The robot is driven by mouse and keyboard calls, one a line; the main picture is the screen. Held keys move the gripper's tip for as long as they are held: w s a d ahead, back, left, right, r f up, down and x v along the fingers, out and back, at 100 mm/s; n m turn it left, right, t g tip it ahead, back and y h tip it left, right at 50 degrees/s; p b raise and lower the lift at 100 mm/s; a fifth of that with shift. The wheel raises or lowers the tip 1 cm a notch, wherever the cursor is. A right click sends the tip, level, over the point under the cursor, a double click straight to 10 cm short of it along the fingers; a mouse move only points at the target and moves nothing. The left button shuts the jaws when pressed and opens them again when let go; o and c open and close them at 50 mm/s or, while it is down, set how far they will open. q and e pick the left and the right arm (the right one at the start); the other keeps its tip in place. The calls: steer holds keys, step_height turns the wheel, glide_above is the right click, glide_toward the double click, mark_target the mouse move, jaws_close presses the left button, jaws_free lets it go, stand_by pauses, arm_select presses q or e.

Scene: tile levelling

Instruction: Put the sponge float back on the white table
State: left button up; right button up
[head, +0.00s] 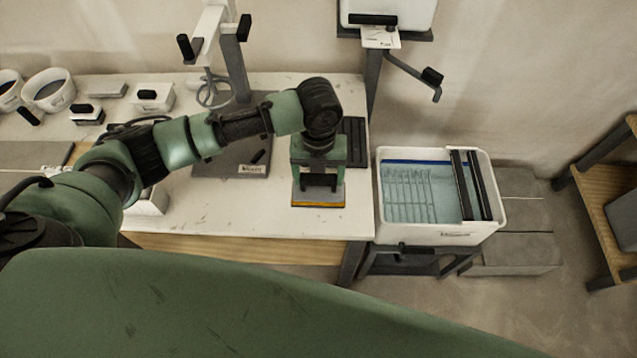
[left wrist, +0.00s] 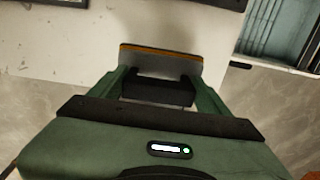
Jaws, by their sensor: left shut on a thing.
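The sponge float (head: 319,194) is a grey-topped block with an orange layer beneath and a black handle. My left gripper (head: 320,180) is shut on its handle, pointing down at the right end of the white table (head: 270,215). In the left wrist view the float (left wrist: 160,59) shows beyond the black handle between the fingers of the gripper (left wrist: 152,92). The float is over or on the table top near its front right edge; whether it touches cannot be told. My right gripper is not in view.
A white wash tub (head: 437,235) with blue water, a rack and black rollers stands right of the table. A grey-based stand (head: 230,170) is left of the float. Buckets (head: 48,90) and small tools fill the table's left. Table front centre is clear.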

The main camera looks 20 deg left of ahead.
mark_target(319, 188)
arm_select(q)
step_height(319, 188, down, 5)
steer(key=shift+r+p, duration=0.1)
steer(key=shift+p, duration=0.2)
steer(key=shift+f, duration=0.25)
steer(key=shift+f, duration=0.15)
steer(key=o, duration=1.8)
